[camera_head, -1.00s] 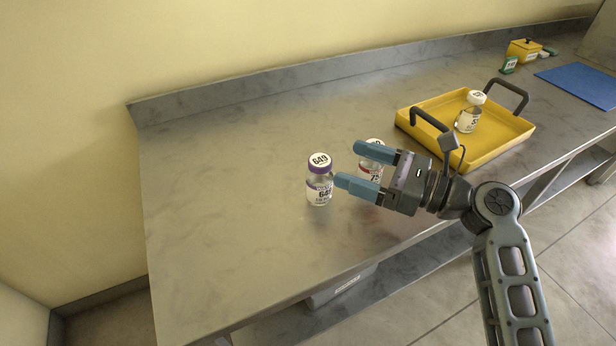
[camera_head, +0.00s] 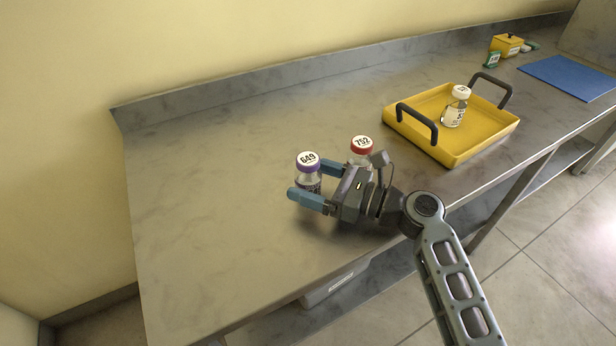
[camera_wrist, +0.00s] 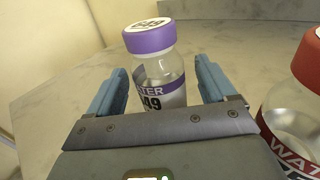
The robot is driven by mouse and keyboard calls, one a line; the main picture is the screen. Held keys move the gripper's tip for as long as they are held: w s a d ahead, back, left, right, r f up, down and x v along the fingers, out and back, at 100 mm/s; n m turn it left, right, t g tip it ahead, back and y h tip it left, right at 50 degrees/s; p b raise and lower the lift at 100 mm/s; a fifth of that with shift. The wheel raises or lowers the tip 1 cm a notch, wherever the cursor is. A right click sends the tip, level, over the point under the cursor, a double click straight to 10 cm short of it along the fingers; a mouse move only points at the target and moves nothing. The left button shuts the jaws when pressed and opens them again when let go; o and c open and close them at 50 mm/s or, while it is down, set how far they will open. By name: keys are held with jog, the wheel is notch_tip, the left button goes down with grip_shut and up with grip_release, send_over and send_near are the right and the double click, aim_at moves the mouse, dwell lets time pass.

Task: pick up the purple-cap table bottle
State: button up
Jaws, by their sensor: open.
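The purple-cap bottle (camera_head: 308,166) stands upright on the steel table, its cap marked 649. In the wrist view the purple-cap bottle (camera_wrist: 155,65) stands between the two blue fingers, with a gap on each side. My gripper (camera_head: 311,182) is open and low over the table, its fingers on either side of the bottle. The near finger hides the bottle's lower part in the head view. In the wrist view the gripper (camera_wrist: 160,90) hides the bottle's base.
A red-cap bottle (camera_head: 361,146) marked 752 stands close beside my gripper; it also shows in the wrist view (camera_wrist: 300,110). A yellow tray (camera_head: 478,146) holding a white-cap bottle (camera_head: 457,107) is to the right. A blue mat (camera_head: 568,77) lies farther right. The table's left is clear.

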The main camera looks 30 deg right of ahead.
jog(key=shift+w+a, duration=0.3)
jog(key=shift+w, duration=0.05)
jog(key=c, duration=1.1)
